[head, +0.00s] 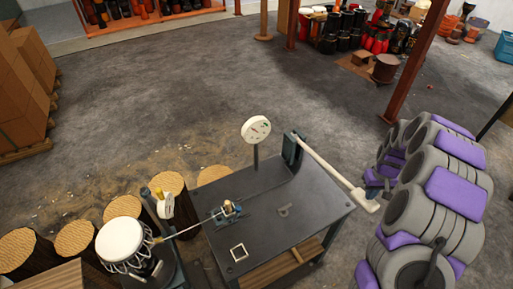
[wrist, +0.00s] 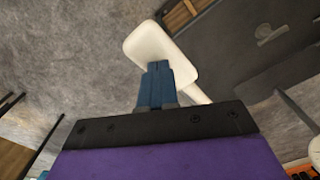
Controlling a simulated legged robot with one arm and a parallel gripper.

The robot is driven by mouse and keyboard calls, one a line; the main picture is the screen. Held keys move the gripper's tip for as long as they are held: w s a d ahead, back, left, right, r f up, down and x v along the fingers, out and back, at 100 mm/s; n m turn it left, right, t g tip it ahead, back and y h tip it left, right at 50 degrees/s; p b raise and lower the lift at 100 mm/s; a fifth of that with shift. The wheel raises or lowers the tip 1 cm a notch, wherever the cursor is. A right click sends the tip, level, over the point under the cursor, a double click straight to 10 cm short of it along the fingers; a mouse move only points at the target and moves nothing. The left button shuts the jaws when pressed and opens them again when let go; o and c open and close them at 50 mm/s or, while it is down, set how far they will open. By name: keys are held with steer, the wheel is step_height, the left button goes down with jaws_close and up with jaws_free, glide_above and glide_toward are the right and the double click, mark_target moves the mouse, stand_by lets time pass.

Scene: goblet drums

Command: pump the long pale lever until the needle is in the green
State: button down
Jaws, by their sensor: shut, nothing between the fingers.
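The long pale lever (head: 333,175) runs from a dark upright bracket (head: 292,150) on the bench out past its right edge, ending in a flat pale paddle. In the wrist view the paddle (wrist: 158,45) is just beyond my fingertips. The round white gauge (head: 256,129) stands on a post at the bench's back edge; its needle and any green zone are too small to read. My gripper (head: 370,189) is at the lever's paddle end. Its blue fingers (wrist: 157,68) are together and empty, overlapping the paddle in view; I cannot tell whether they touch it.
The dark bench (head: 285,225) carries a small clamp (head: 228,209) with a rod reaching left to a white-topped drum (head: 120,239). Log stumps (head: 75,239) stand at the left. A reddish post (head: 418,60) rises at the back right. The floor behind the bench is clear.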

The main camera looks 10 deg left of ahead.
step_height(320, 180, down, 17)
steer(key=b, duration=0.3)
step_height(320, 180, up, 18)
steer(key=p, duration=0.3)
steer(key=shift+s+d+f, duration=0.15)
stand_by(0.7)
steer(key=shift+f, duration=0.1)
stand_by(0.5)
step_height(320, 180, down, 18)
steer(key=b, duration=0.3)
step_height(320, 180, up, 18)
steer(key=p, duration=0.3)
steer(key=shift+s, duration=0.15)
stand_by(0.7)
stand_by(0.7)
steer(key=shift+r+p, duration=0.7)
steer(key=shift+r, duration=1.9)
